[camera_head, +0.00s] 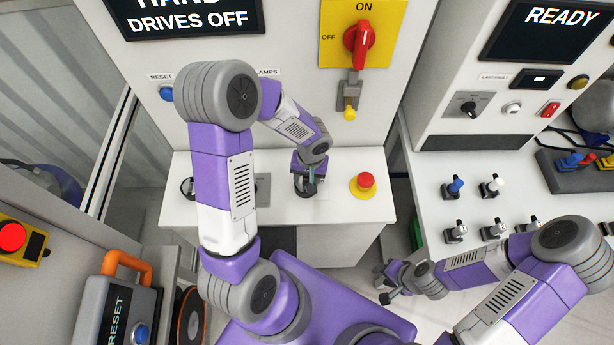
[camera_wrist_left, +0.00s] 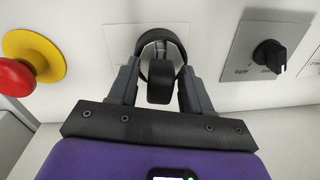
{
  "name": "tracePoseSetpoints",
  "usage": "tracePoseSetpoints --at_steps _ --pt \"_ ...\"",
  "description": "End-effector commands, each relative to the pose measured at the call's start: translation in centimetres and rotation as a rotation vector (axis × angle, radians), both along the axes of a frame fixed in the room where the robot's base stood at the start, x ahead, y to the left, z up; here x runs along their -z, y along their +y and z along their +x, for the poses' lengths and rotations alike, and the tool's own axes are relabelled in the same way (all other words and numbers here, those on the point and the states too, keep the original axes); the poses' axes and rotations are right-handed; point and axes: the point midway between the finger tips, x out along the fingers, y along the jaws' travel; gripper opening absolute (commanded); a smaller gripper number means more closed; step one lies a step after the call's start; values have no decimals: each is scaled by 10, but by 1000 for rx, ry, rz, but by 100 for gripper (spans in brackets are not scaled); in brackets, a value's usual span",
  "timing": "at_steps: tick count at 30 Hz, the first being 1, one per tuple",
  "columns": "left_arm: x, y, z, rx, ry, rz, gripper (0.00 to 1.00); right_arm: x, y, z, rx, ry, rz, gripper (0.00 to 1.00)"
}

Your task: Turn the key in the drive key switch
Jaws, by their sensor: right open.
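The drive key switch (camera_wrist_left: 174,42) is a dark round collar on a pale plate on the white desk panel, with a dark key (camera_wrist_left: 159,88) standing in it. My left gripper (camera_wrist_left: 158,82) is open. Its two fingers stand on either side of the key, with gaps visible. In the head view my left gripper (camera_head: 307,187) is over the switch and hides most of it. My right gripper (camera_head: 391,290) is open and empty, low beside the desk, far from the switch.
A red mushroom button (camera_head: 366,180) on yellow and a black selector knob (camera_wrist_left: 270,55) flank the key switch. The right console (camera_head: 470,150) carries several small toggles.

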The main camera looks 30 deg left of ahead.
Motion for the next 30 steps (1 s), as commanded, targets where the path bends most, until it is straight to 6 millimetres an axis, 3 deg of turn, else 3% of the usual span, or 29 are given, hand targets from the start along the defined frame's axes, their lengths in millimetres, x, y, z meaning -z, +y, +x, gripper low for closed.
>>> tracePoseSetpoints --at_steps 1,9,30 --pt "0 0 0 0 0 0 40 0 0 0 0 0 0 43" --pt "0 0 0 0 0 0 0 0 0 0 0 0 0 43" --pt "0 0 1 -172 0 0 0 18 0 0 0 0 0 43"
